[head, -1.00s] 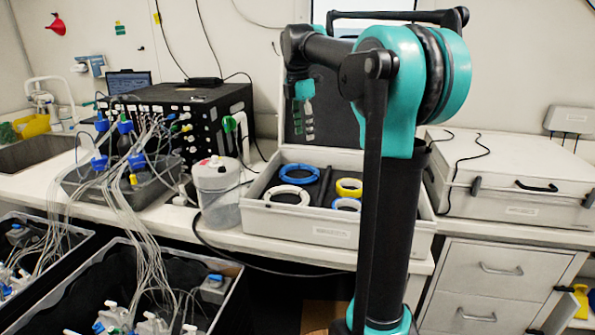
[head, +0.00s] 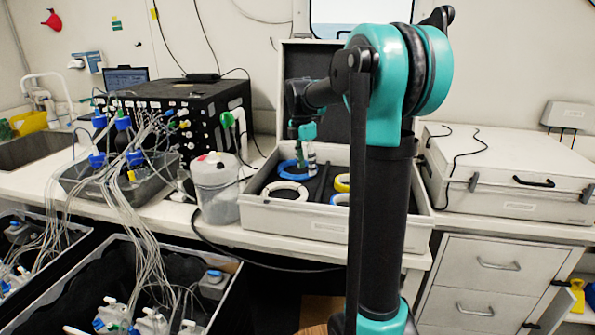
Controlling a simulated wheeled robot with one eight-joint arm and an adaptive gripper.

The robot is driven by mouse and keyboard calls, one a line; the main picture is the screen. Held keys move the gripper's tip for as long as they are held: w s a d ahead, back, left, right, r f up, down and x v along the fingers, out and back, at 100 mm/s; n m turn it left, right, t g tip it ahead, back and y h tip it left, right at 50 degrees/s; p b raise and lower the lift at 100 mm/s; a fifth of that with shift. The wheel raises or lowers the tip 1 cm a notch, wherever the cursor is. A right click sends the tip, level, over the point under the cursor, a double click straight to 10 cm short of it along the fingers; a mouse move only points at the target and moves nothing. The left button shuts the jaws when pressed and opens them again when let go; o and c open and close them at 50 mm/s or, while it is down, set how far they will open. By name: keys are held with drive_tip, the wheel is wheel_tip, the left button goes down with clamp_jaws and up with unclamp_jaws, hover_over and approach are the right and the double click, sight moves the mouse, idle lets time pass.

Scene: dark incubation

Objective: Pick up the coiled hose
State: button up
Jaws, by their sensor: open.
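An open pale case (head: 290,222) on the bench holds several coiled hoses. A blue coil (head: 284,168) lies at the back left, a white coil (head: 283,194) in front of it. A yellow coil (head: 341,184) and a second blue-and-white coil (head: 339,198) are to the right, partly hidden by my arm. My gripper (head: 305,168) is open and points down at the right side of the back blue coil. Its fingers overlap that coil's right edge in the picture; I cannot tell if they touch it.
A lidded plastic jar (head: 217,198) stands just left of the case. Farther left are a black unit (head: 205,110) and a grey tray (head: 72,180) with many tubes. A closed white case (head: 515,170) is on the right. The case's lid (head: 315,75) stands raised behind.

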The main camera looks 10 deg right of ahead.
drive_tip(key=shift+d+f, duration=0.1)
drive_tip(key=shift+f, duration=1.05)
clamp_jaws()
